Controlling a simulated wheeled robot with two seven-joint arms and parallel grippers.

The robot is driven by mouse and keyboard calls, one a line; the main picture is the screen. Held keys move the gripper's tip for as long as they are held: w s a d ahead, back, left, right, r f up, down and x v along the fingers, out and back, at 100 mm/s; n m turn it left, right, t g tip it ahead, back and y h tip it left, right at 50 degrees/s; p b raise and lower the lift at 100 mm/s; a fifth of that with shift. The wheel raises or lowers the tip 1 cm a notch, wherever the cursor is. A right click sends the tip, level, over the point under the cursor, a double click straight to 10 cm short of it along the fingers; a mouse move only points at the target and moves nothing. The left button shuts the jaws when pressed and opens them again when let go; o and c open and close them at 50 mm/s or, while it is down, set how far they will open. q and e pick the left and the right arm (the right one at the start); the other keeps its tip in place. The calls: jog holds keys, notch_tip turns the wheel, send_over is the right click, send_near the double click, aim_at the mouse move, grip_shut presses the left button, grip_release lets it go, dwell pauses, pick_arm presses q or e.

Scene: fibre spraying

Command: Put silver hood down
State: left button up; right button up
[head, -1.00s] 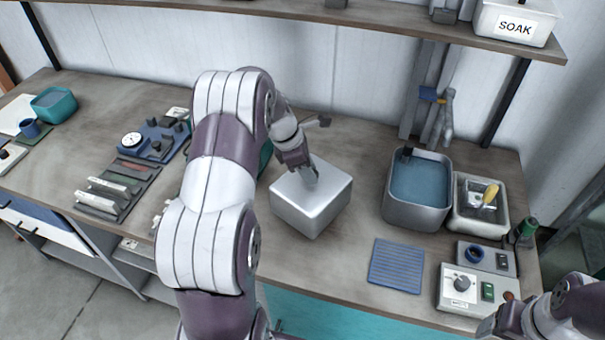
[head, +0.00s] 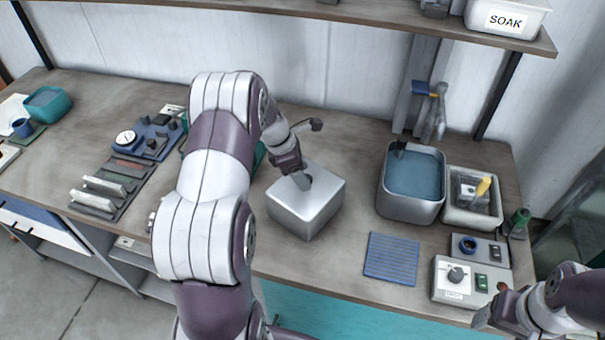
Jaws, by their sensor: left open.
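The silver hood (head: 312,208), a box-shaped metal cover, rests on the workbench in the middle of the head view. My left gripper (head: 303,182) is open at the top of the hood, with its fingers pointing down around the knob there. The knob is mostly hidden by the fingers, so I cannot tell whether they touch it. My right gripper (head: 488,318) is at the lower right, away from the hood; its fingers are too unclear to judge.
A water-filled grey basin (head: 411,205), a small tray (head: 460,215) with a yellow-handled tool, a blue ribbed mat (head: 391,258) and a control box (head: 463,281) stand right of the hood. A teal tub (head: 48,103) is far left. A shelf (head: 390,22) crosses above.

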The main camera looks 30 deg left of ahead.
pick_arm(q)
jog(key=d+p+v, duration=0.1)
jog(key=v, duration=1)
jog(key=s+d+f+m+y, duration=0.1)
jog(key=s+d+m+y, duration=0.1)
jog(key=s+d+m, duration=0.5)
jog(key=s+d+f+m+g+y, duration=0.1)
jog(key=s+d+m, duration=0.7)
jog(key=m, duration=1)
jog(key=shift+s+d+f+y, duration=0.2)
jog(key=shift+s+y, duration=0.2)
jog(key=shift+s, duration=0.4)
jog(key=shift+s+d, duration=0.1)
jog(key=shift+s, duration=0.05)
